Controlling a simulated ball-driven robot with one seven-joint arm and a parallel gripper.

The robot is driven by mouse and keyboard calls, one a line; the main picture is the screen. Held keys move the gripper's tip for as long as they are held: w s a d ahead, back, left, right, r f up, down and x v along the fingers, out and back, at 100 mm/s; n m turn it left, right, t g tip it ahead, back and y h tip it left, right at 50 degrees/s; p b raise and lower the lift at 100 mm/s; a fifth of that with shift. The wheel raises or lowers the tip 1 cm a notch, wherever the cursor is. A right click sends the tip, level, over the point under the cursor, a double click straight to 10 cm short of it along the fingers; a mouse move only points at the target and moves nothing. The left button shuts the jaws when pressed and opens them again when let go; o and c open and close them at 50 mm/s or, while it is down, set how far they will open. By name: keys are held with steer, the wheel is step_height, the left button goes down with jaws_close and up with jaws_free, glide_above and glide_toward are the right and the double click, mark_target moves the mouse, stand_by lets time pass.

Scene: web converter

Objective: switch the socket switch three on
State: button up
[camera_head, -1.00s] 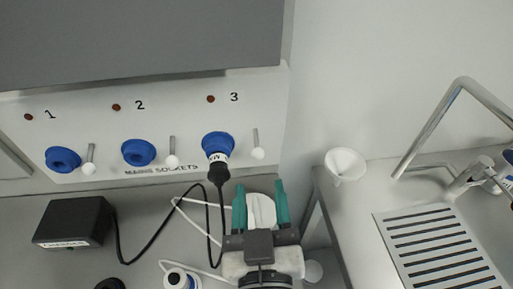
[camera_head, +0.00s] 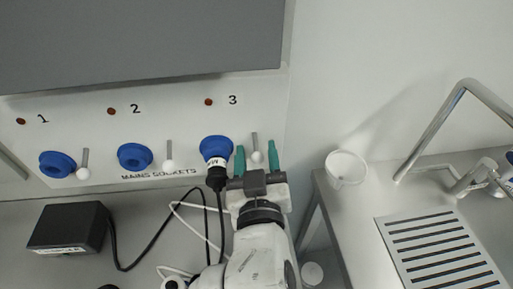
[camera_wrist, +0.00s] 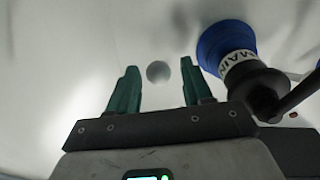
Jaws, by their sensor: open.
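The switch of socket three (camera_head: 256,148) is a thin grey lever with a white ball tip, on the white panel right of the blue socket three (camera_head: 216,148). A black plug sits in that socket. My gripper (camera_head: 257,158) is open, its two green fingers pointing up at the panel on either side of the switch in the head view. In the wrist view the ball tip (camera_wrist: 158,71) shows between and just beyond the fingers (camera_wrist: 157,82). I cannot tell whether the fingers touch the lever.
The plug (camera_wrist: 258,85) and its cable are close beside the right finger in the wrist view. Switches one (camera_head: 83,164) and two (camera_head: 169,156) are further left. A black box (camera_head: 68,228) stands on the bench. A white funnel (camera_head: 345,168) and a sink are at right.

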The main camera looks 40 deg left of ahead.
steer(key=shift+w+a, duration=0.3)
jaws_close()
stand_by(0.4)
